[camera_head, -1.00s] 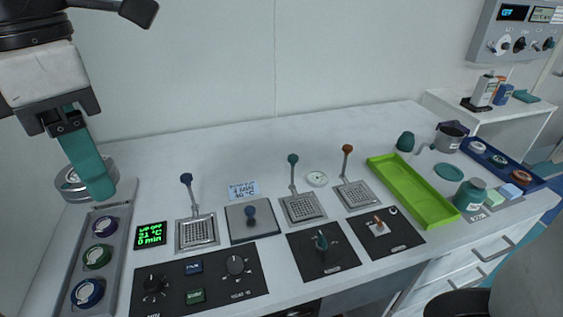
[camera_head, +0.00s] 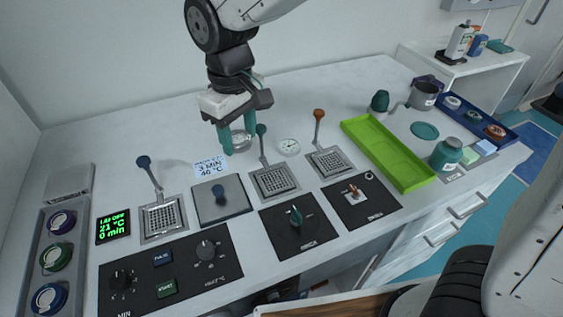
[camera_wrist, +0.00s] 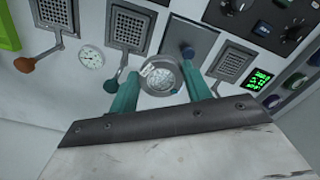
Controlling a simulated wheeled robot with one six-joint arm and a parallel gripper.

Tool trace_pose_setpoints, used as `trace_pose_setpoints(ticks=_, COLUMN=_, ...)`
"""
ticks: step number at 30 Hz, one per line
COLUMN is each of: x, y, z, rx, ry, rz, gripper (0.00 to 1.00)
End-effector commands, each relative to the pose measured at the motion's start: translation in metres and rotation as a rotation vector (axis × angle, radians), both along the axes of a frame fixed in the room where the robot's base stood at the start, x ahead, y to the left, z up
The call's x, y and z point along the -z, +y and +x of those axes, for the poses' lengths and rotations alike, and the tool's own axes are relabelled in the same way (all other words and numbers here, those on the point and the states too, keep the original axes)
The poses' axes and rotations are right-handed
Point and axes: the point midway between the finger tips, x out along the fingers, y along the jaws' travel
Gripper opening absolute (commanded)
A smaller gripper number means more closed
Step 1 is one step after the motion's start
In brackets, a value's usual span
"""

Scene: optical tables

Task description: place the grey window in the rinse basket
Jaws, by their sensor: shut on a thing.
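My gripper (camera_head: 233,140) is above the back middle of the table, its teal fingers shut on the grey window (camera_head: 241,142), a round grey-rimmed disc. In the wrist view the window (camera_wrist: 160,77) sits between the two fingertips. The likely rinse basket is the square perforated one with the teal-knobbed lever (camera_head: 275,181), above a dial panel (camera_head: 298,217) whose small label seems to read rinse. This basket (camera_wrist: 130,27) looks empty. The window is held behind and left of it, close to the teal lever knob; its exact height is hard to tell.
Blue-levered (camera_head: 163,219) and orange-levered (camera_head: 331,163) baskets flank it; their levers stand up. A lidded square plate (camera_head: 219,200), a card (camera_head: 209,167) and a round gauge (camera_head: 289,146) are near. A green tray (camera_head: 388,153) lies right. A holder with capped rings (camera_head: 57,250) is left.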

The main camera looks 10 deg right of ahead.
Motion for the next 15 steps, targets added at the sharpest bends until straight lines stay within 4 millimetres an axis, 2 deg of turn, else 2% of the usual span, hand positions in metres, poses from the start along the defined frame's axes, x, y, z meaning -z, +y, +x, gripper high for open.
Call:
trace_pose_setpoints(ticks=1, x=0.012, y=-0.018, z=0.006, rx=0.085, ry=0.003, rz=-0.002, gripper=0.22)
trace_pose_setpoints(ticks=6, x=0.035, y=-0.053, z=0.016, rx=0.275, ry=0.001, rz=-0.001, gripper=0.22)
trace_pose_setpoints(ticks=10, x=0.049, y=-0.063, z=0.018, rx=0.329, ry=0.001, rz=-0.002, gripper=0.22)
trace_pose_setpoints(ticks=15, x=0.081, y=-0.064, z=0.018, rx=0.334, ry=0.004, rz=-0.003, gripper=0.22)
